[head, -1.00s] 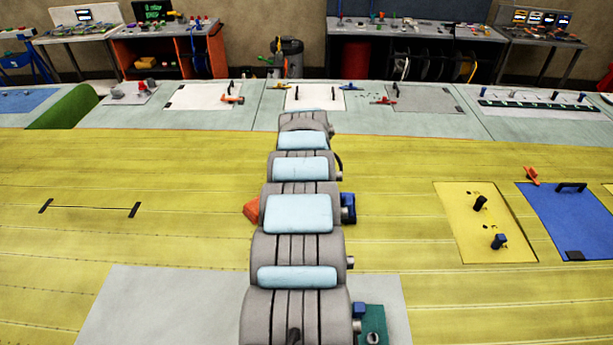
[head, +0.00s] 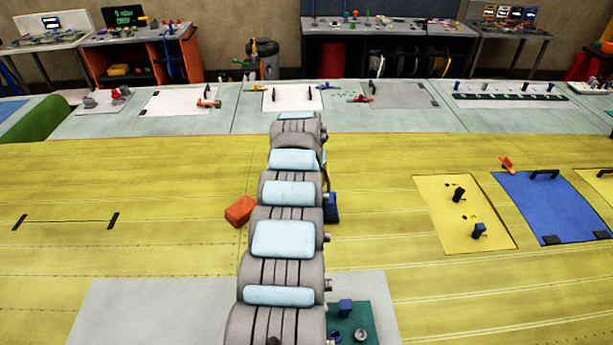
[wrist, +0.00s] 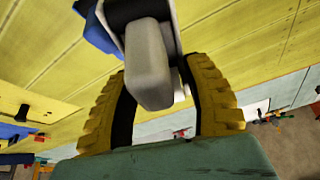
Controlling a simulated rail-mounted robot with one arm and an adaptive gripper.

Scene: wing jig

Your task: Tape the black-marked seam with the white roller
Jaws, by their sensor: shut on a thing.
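The black-marked seam (head: 66,221) is a thin dark line with a black mark at each end, on the yellow wing skin at the left of the head view. My gripper (wrist: 158,72), with yellow ribbed fingers and black inner pads, is shut on a pale grey-white piece (wrist: 150,68) in the wrist view, which I take to be the white roller. Blue parts (wrist: 97,28) show beside it. In the head view my arm hides the gripper and most of what it holds. A blue part (head: 332,207) shows at the arm's right edge.
An orange block (head: 240,211) lies just left of my arm. A yellow panel (head: 450,225) with dark and blue knobs and a blue panel (head: 550,205) lie at the right. A green pad (head: 372,325) is near the front. The yellow skin around the seam is clear.

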